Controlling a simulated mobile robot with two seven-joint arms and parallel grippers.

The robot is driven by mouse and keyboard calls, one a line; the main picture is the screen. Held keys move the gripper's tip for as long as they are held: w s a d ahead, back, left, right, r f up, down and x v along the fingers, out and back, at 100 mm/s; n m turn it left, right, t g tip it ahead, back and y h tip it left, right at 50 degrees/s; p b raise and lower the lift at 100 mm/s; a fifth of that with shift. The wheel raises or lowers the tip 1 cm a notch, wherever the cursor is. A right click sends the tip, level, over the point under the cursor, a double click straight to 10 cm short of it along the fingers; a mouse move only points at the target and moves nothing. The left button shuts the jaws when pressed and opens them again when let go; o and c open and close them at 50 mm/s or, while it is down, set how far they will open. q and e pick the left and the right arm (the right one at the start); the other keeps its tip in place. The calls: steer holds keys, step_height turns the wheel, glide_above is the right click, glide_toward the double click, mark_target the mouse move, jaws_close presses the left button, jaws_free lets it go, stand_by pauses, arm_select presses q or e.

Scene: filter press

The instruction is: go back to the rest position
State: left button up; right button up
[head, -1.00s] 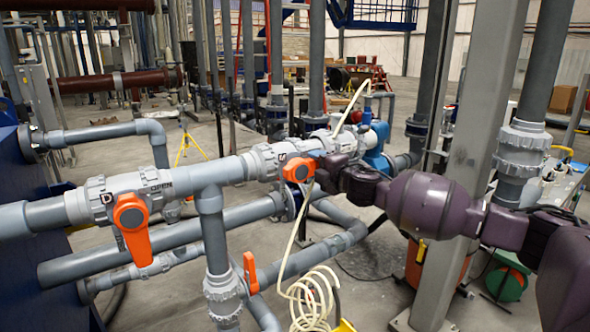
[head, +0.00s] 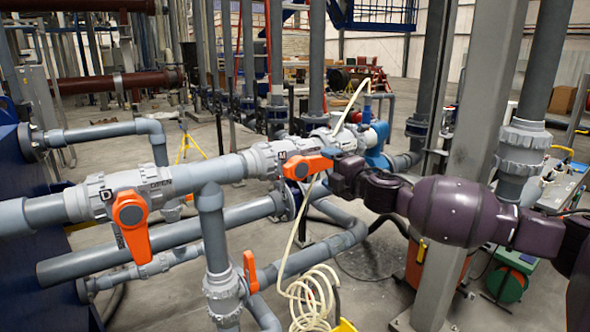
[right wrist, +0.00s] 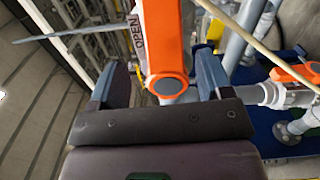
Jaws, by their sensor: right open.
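My right gripper (head: 330,160) reaches in from the right in the head view, at the free end of an orange valve handle (head: 303,168) on the middle grey pipe. That handle lies roughly along the pipe. In the right wrist view my right gripper (right wrist: 162,70) is open, its two blue-grey fingers wide apart. The orange handle (right wrist: 162,35) and its round hub show between the fingers, with gaps on both sides and the word OPEN beside it. My left gripper is in no view.
A second orange handle (head: 132,222) hangs down on the valve marked D at the left. A third orange handle (head: 250,272) is lower down. A grey steel column (head: 478,130) stands close behind my right arm. A coiled cream hose (head: 312,295) hangs below the valve.

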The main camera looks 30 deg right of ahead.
steer(key=shift+s+d, duration=0.1)
steer(key=shift+s, duration=0.8)
steer(key=s+a+f+m+g, duration=0.1)
steer(key=s+a+f+m, duration=0.25)
steer(key=f, duration=0.45)
steer(key=s+a+f+m+g+y+b, duration=0.1)
steer(key=s+a+f+m, duration=0.25)
steer(key=f, duration=0.45)
steer(key=s+a+f+m+g, duration=0.1)
steer(key=s+a+f+m, duration=0.25)
steer(key=f, duration=0.55)
steer(key=s+a+f+m+g+h, duration=0.1)
steer(key=s+f+m, duration=0.3)
steer(key=s+f, duration=0.5)
steer(key=s+a+f+m+g+h+b, duration=0.1)
steer(key=s+a+f+m, duration=0.3)
steer(key=s+f, duration=0.5)
steer(key=shift+s+a+f+g, duration=0.15)
steer(key=shift+s+a+g, duration=0.2)
steer(key=shift+s+g, duration=0.55)
